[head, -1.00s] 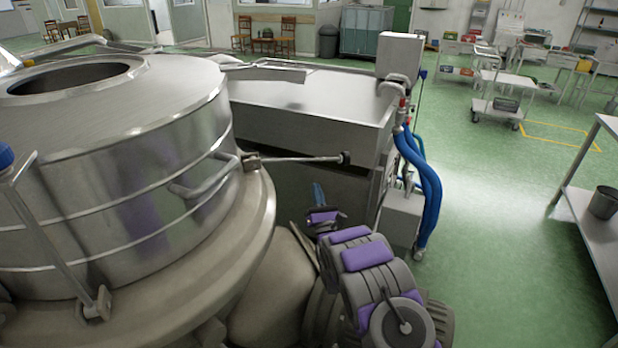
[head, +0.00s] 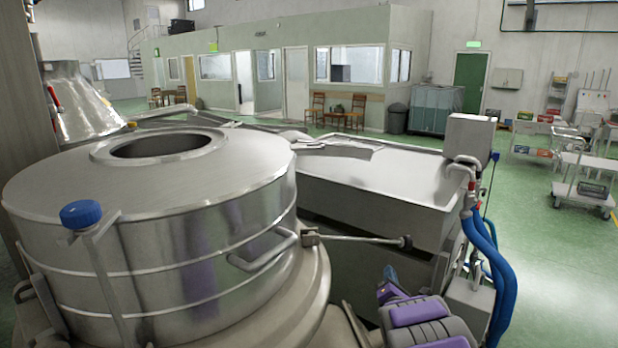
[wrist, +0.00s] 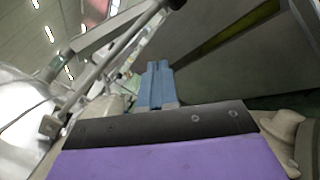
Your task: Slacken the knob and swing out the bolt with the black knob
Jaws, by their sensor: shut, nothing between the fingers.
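The bolt with the black knob (head: 405,242) sticks out nearly level to the right from a bracket (head: 310,237) on the side of the steel vessel (head: 190,250). Its rod lies clear of the lid edge. In the wrist view the rod (wrist: 118,50) runs diagonally at upper left, with the dark knob (wrist: 174,4) cut by the top edge. My gripper (head: 389,278) is below the knob, apart from it. Its blue fingers (wrist: 157,84) are shut and empty. A second bolt with a blue knob (head: 81,214) stands upright at the vessel's left front.
A flat-topped steel tank (head: 375,185) stands behind the bolt. Blue hoses (head: 498,268) and a grey box (head: 470,298) are at its right end. A curved handle (head: 264,250) projects from the vessel beside the bracket. Open green floor lies to the right, with a trolley (head: 585,188).

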